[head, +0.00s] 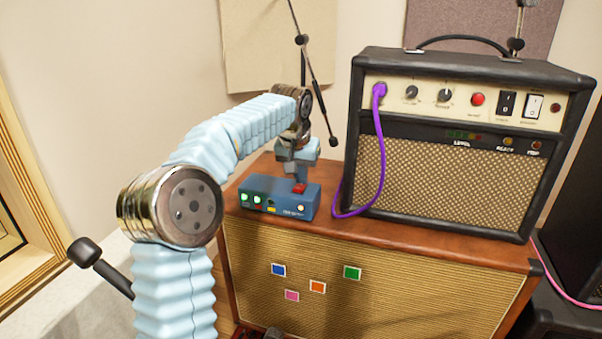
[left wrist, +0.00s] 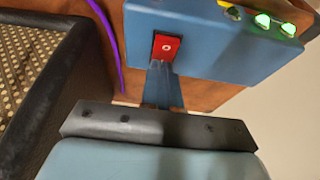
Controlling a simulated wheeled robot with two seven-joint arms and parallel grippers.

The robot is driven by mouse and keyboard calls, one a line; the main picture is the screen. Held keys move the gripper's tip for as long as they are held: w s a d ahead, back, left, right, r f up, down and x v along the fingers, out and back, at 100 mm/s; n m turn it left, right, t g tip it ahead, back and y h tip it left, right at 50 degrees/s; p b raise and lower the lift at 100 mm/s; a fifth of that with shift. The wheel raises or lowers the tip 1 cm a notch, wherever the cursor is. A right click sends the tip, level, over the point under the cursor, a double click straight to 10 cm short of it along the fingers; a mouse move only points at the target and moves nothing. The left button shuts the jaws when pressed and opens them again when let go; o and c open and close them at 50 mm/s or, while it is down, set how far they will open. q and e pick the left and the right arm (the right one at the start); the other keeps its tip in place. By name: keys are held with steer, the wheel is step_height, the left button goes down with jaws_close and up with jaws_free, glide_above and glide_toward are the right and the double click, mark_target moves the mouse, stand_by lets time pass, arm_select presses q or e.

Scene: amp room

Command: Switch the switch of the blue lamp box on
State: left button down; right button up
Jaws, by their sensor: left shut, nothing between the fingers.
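The blue lamp box (head: 278,197) sits on top of the brown speaker cabinet, with two green lamps lit on its front. A red rocker switch (head: 300,188) is on its top, toward the right end. In the left wrist view the blue box (left wrist: 220,45) and the red switch (left wrist: 166,46) show large, with a white round mark on the switch. My left gripper (head: 297,177) is shut and empty, pointing down at the switch. In the left wrist view its fingertips (left wrist: 161,68) are at the switch's near edge; I cannot tell whether they touch.
A black amplifier (head: 455,140) with knobs and switches stands right of the box on the cabinet (head: 380,270). A purple cable (head: 380,160) hangs from its panel to the cabinet top, between amplifier and box. A thin black stand (head: 313,75) rises behind my left arm.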

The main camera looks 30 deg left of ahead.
mark_target(298, 189)
arm_select(q)
steer(key=shift+s+f, duration=0.15)
steer(key=shift+s+d, duration=0.1)
steer(key=shift+s, duration=0.05)
steer(key=shift+s+d+b, duration=0.1)
steer(key=shift+s+b, duration=0.35)
steer(key=shift+s, duration=0.05)
steer(key=shift+r, duration=0.2)
steer(key=p+v, duration=0.2)
steer(key=w+p+v, duration=0.1)
steer(key=p+v, duration=0.2)
steer(key=shift+r, duration=0.3)
steer(key=v, duration=0.8)
steer(key=shift+s+r, duration=0.2)
steer(key=shift+s, duration=0.05)
